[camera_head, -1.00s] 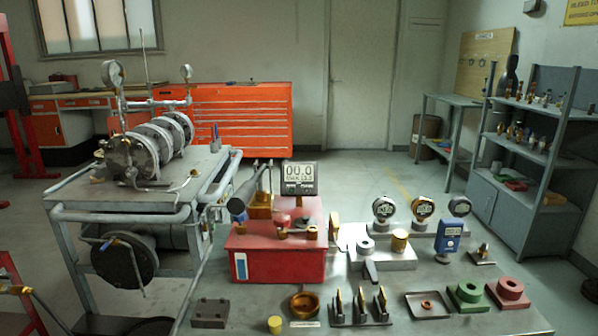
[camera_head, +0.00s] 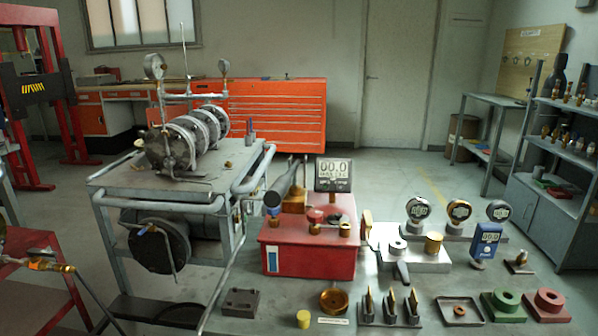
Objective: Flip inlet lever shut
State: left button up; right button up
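No gripper shows in the head view. I cannot tell for sure which part is the inlet lever. A small blue lever handle (camera_head: 147,229) sits on a thin pipe in front of the round dark tank end (camera_head: 162,246) under the grey cart (camera_head: 205,180). A brass and orange fitting (camera_head: 50,265) lies at the far left edge above a red stand (camera_head: 40,290). The cart top carries a flanged steel pipe assembly (camera_head: 185,143) with a dial gauge (camera_head: 154,66) and a smaller gauge (camera_head: 224,66).
A red box with a digital display (camera_head: 332,172) stands on the bench to the cart's right. Gauges, a blue meter (camera_head: 485,243) and several small fixtures share that bench. An orange tool cabinet (camera_head: 270,113) stands behind. Open floor lies behind the bench on the right.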

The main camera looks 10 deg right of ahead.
aim_at(32, 252)
jog(key=u, duration=0.45)
jog(key=k, duration=0.55)
jog(key=u, duration=1.3)
jog(key=i, duration=1.35)
jog(key=z, duration=0.8)
jog(key=i, duration=0.85)
jog(key=z, duration=0.8)
